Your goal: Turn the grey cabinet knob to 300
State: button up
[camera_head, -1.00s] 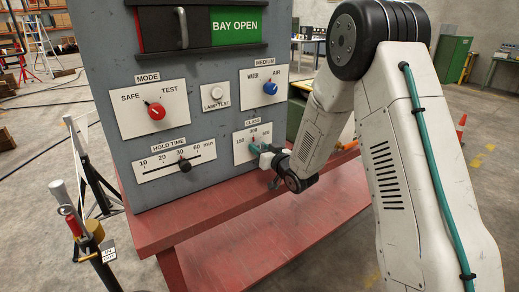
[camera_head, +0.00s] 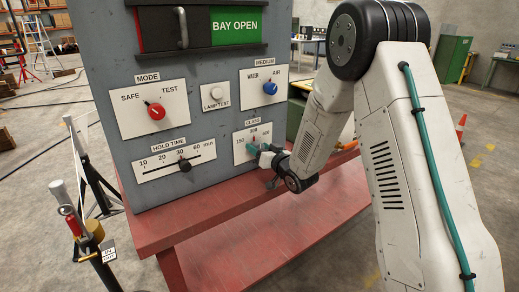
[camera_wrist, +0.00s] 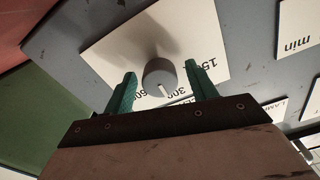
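The grey knob (camera_wrist: 159,75) with a white pointer line sits on the white CLASS plate (camera_wrist: 105,50) in the wrist view. Its pointer faces my gripper, close to the 300 mark; the exact alignment is hard to tell. The CLASS plate (camera_head: 240,155) also shows in the head view, with 150, 300 and 600 along its top, but there the knob is hidden behind my fingers. My gripper (camera_wrist: 160,69) is open, with one green finger on each side of the knob. A gap shows between each finger and the knob.
The grey cabinet panel (camera_head: 120,80) also carries a red MODE knob (camera_head: 156,111), a blue MEDIUM knob (camera_head: 270,88), a lamp test button (camera_head: 215,93) and a HOLD TIME slider (camera_head: 184,165). The cabinet stands on a red bench (camera_head: 225,205).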

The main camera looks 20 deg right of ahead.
jog(key=v, duration=0.8)
jog(key=shift+w+r, duration=0.1)
dwell(0.3)
jog(key=s+d+r+m+g+h, duration=0.1)
jog(key=s+d+r+g+h, duration=0.3)
jog(key=s+r+g+h, duration=0.45)
jog(key=s+a+r+g+y, duration=0.1)
jog(key=s+r+g, duration=0.1)
jog(key=s, duration=1.4)
jog(key=s+a+r+g+y, duration=0.2)
jog(key=s+g, duration=0.3)
jog(key=s, duration=1.2)
jog(key=shift+a, duration=0.3)
